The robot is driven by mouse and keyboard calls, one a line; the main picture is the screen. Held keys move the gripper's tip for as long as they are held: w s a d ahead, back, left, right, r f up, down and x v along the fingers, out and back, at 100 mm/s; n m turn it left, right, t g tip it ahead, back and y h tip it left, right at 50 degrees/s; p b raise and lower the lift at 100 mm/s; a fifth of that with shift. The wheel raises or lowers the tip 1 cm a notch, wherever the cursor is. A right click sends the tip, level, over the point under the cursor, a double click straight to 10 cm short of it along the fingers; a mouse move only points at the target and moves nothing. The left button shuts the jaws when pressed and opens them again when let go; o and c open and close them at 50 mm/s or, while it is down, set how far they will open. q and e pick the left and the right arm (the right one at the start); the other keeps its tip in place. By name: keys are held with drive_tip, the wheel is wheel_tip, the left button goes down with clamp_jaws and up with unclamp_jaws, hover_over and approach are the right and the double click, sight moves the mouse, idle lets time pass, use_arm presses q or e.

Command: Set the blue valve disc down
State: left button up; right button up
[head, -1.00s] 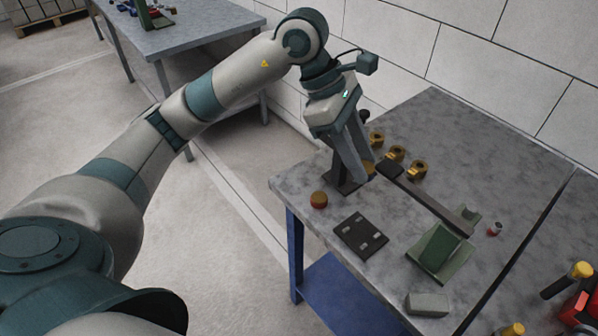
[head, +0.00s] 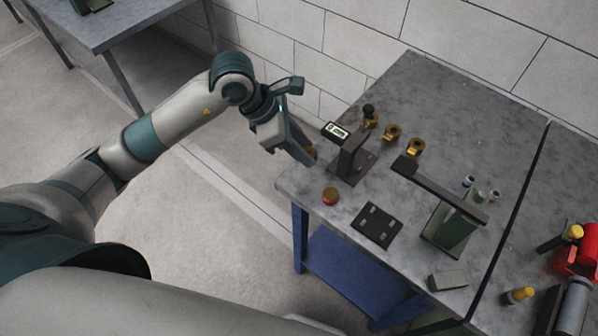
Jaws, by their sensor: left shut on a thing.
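My left gripper (head: 307,159) is shut on a small brass-coloured piece (head: 312,151), mostly hidden by the fingers. No blue shows on it, so I cannot tell its colour mark. It is at the left back edge of the grey worktable (head: 460,110), just left of a dark stand with a small display (head: 337,131). I cannot tell its height over the table. A round brass disc with a reddish top (head: 330,196) lies near the table's left corner. My right gripper is not in view.
A dark plate with pale pads (head: 377,225) lies in front of the stand. Brass fittings (head: 392,132) stand behind it. A green bracket (head: 452,230) with a long dark bar (head: 440,187) and a grey block (head: 448,281) are to the right. The table's back right is clear.

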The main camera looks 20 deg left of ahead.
use_arm(q)
wheel_tip(320, 180, down, 6)
drive_tip(key=shift+r+p, duration=0.25)
drive_tip(key=shift+p, duration=0.85)
drive_tip(key=shift+f, duration=0.4)
drive_tip(key=shift+s+f+p, duration=0.1)
drive_tip(key=shift+f+p, duration=0.25)
drive_tip(key=shift+f, duration=0.25)
drive_tip(key=shift+f+p, duration=0.35)
drive_tip(key=shift+f, duration=0.9)
